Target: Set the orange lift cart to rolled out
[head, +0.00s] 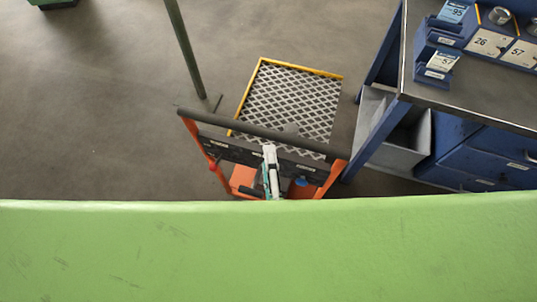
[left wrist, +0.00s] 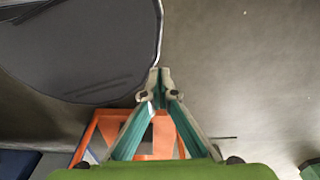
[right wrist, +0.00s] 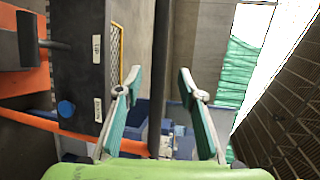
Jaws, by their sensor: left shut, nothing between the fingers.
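The orange lift cart (head: 328,180) stands below the middle of the head view. It has a dark push bar (head: 225,122) and a grey mesh platform (head: 290,95) with a yellow edge. My right gripper (head: 269,149) is at the bar's near side, around its middle. In the right wrist view the fingers of this gripper (right wrist: 158,80) are apart, with the dark bar running between their tips; contact cannot be told. My left gripper (left wrist: 156,78) is shut and empty, with part of the orange frame (left wrist: 105,125) behind it. It does not show in the head view.
A blue workbench (head: 385,130) with small labelled bins (head: 440,62) stands right of the cart, with a grey box (head: 385,155) beneath. A dark green post (head: 184,45) rises left of the platform. Floor (head: 90,120) at the left is clear.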

